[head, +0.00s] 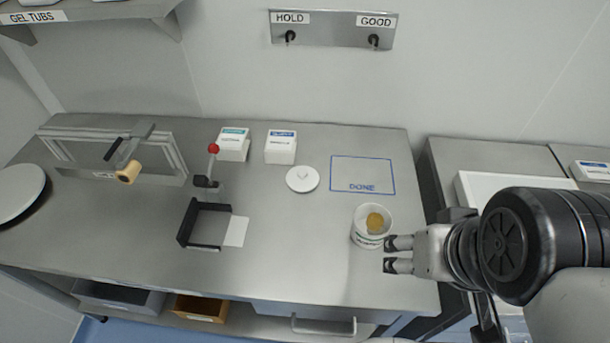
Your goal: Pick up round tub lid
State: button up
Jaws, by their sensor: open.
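The round tub lid (302,179) is a flat white disc lying on the steel bench, left of the blue DONE outline. The round white tub (372,227) stands open on the bench, with a yellowish-brown content (375,222) inside and green print on its front. My gripper (391,254) is at the right, just beside the tub's lower right side, with its two fingers apart and nothing between them. Whether a finger touches the tub cannot be told. The lid is well to the upper left of my gripper.
Two small white boxes (281,147) (234,144) stand behind the lid. A black fixture (186,222) with a white card (236,231), a red-knobbed lever (213,150) and a wooden-handled device (127,174) occupy the left. The DONE outline (363,175) is empty. Bench between lid and tub is clear.

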aim_at(299, 178)
jog(key=j+z, duration=0.4)
jog(key=j, duration=0.15)
jog(key=j+z, duration=0.45)
jog(key=k+j+z, duration=0.2)
jog(key=j+z, duration=0.2)
jog(key=j, duration=0.15)
